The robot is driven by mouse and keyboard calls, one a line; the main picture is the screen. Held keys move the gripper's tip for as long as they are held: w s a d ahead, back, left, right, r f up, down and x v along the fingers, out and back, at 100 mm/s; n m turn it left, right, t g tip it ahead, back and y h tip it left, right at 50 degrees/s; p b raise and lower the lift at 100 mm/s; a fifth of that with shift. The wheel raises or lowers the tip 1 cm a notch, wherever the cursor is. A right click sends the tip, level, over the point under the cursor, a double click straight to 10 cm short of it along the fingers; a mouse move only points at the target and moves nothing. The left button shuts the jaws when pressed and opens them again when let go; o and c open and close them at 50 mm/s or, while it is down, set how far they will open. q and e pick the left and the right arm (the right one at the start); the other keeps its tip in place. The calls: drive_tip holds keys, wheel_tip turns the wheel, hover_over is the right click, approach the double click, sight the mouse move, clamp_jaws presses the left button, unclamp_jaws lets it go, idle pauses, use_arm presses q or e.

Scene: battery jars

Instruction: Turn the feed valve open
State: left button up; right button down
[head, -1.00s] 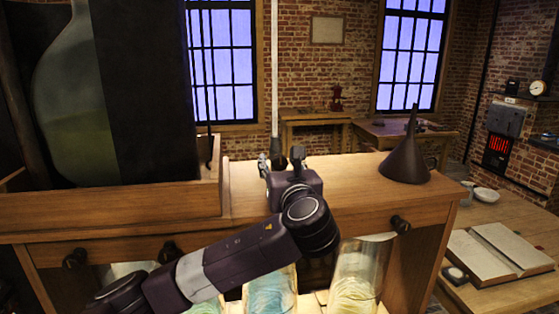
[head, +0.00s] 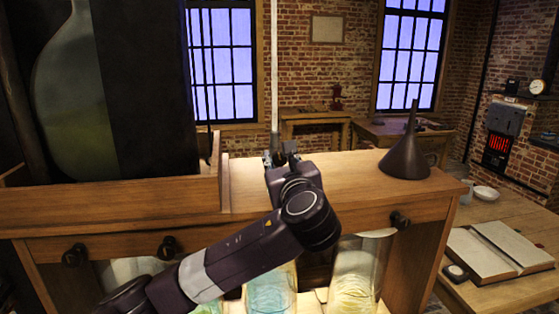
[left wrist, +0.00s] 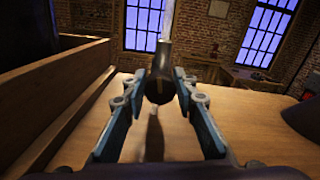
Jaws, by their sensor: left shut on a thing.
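The feed valve appears to be the dark fitting (left wrist: 159,86) with a rounded end, at the foot of a pale upright tube (left wrist: 166,20) in the left wrist view. The tube (head: 274,70) also shows in the head view, above the wooden cabinet top. My left gripper (head: 280,158) is at the tube's foot, its fingers close together on the fitting. In the left wrist view the left gripper (left wrist: 158,92) has a finger on each side of the fitting. How far the valve is turned cannot be told. My right gripper is not in view.
A wooden cabinet (head: 345,175) bears a dark funnel (head: 405,158) at right and a wooden tray (head: 110,208) with a large glass vessel (head: 75,95) at left. Glass jars (head: 358,270) stand below the top. An open book (head: 497,252) lies on the right table.

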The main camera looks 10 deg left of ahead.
use_arm(q)
drive_tip(key=n, duration=0.1)
drive_tip(key=n+b, duration=0.1)
drive_tip(key=n, duration=0.1)
drive_tip(key=shift+f+n+b, duration=0.2)
drive_tip(key=shift+n+b, duration=0.1)
drive_tip(key=n+b, duration=0.2)
drive_tip(key=n, duration=0.2)
drive_tip(key=shift+a+n, duration=0.1)
drive_tip(key=shift+n, duration=0.2)
drive_tip(key=n+b, duration=0.2)
drive_tip(key=n, duration=0.3)
drive_tip(key=shift+n+b, duration=0.55)
drive_tip(key=shift+n, duration=0.55)
drive_tip(key=shift+a+r+n, duration=0.1)
drive_tip(key=shift+n, duration=0.2)
drive_tip(key=o, duration=1.1)
